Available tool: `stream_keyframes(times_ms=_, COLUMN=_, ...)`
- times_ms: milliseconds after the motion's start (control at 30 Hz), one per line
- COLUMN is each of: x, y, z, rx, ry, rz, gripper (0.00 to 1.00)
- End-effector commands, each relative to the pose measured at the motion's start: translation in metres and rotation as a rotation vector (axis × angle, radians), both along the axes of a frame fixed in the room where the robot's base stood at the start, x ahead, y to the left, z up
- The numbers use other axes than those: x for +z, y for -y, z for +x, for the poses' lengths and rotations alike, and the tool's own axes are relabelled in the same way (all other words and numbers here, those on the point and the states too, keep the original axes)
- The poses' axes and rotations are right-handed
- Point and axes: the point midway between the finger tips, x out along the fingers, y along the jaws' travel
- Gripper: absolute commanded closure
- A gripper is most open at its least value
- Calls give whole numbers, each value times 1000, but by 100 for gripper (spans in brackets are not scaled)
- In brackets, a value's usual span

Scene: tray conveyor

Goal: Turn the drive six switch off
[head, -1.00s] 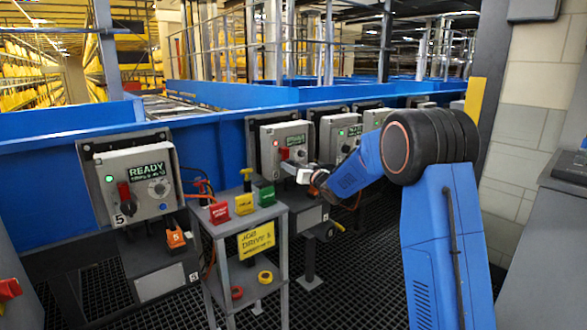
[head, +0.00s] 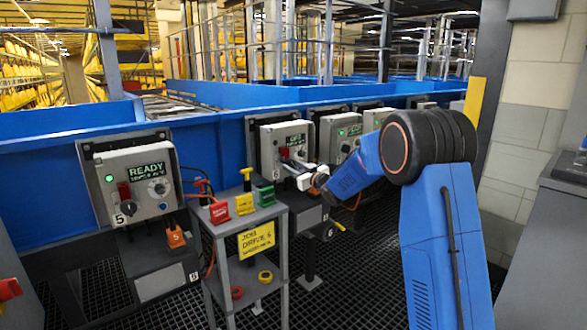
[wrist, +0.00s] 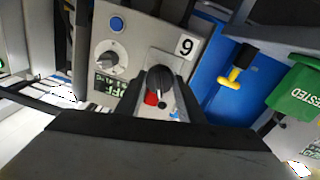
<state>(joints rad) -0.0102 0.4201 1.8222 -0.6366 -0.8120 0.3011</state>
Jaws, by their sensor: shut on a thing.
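The drive six box (head: 268,150) is the second grey box from the left on the blue conveyor side. Its number plate shows upside down in the wrist view (wrist: 186,46). In the wrist view its rotary switch (wrist: 160,80) is a dark round knob with a red part below it. The box's display (wrist: 108,88) seems to read OFF, upside down. My gripper (head: 294,168) is at the front of this box, shut on the switch handle. In the wrist view my gripper (wrist: 160,104) hides part of the handle.
The drive five box (head: 128,180), reading READY, stands to the left with a red handle. A grey stand (head: 248,225) in front holds red, yellow and green tags and a yellow job card. More boxes (head: 341,135) stand close on the right.

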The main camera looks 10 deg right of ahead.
Motion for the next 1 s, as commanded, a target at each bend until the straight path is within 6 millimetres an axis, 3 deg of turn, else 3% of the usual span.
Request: stream_keyframes(times_ms=1000, x=-2, y=2, z=1, rx=0, ry=468, rz=-811, gripper=88)
